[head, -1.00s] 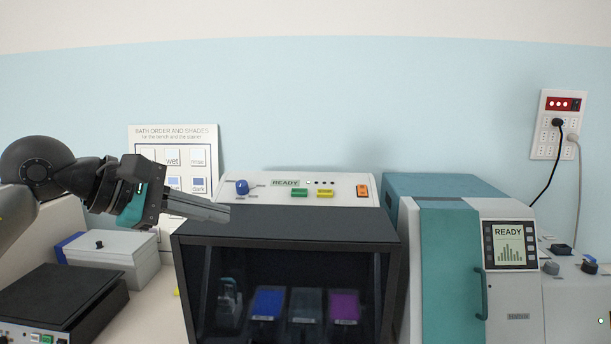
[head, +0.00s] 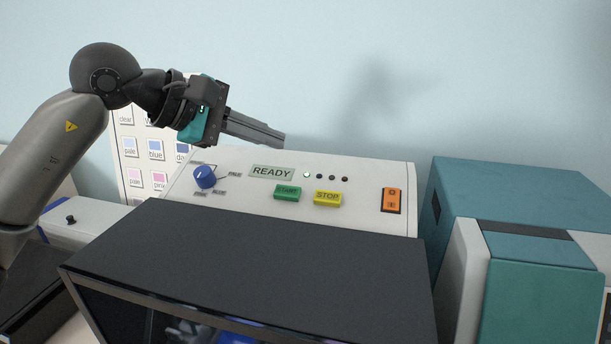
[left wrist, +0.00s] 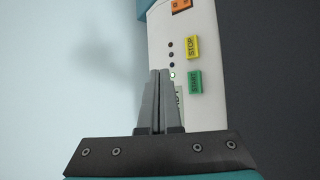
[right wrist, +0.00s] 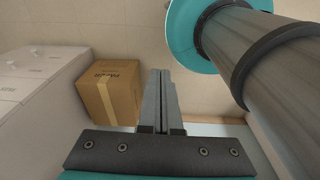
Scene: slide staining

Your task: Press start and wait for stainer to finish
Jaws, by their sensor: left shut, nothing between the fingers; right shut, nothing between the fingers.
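The stainer's light control panel (head: 240,215) has a green START button (head: 287,193), a yellow STOP button (head: 327,198), a blue knob (head: 204,177) and an orange power switch (head: 391,200). Its display (head: 272,172) reads READY, and the first of its small lights is lit green. My left gripper (head: 282,139) is shut and empty, above the panel's back edge and apart from the buttons. In the left wrist view, the START button (left wrist: 195,82) is right of the fingertips. My right gripper (right wrist: 161,72) is shut and empty, away from the panel.
The stainer's dark hood (head: 260,255) stands in front of the panel. A teal and white machine (head: 530,195) is at the right. A chart (head: 130,150) leans on the wall behind my left arm. A cardboard box (right wrist: 109,90) stands on the floor in the right wrist view.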

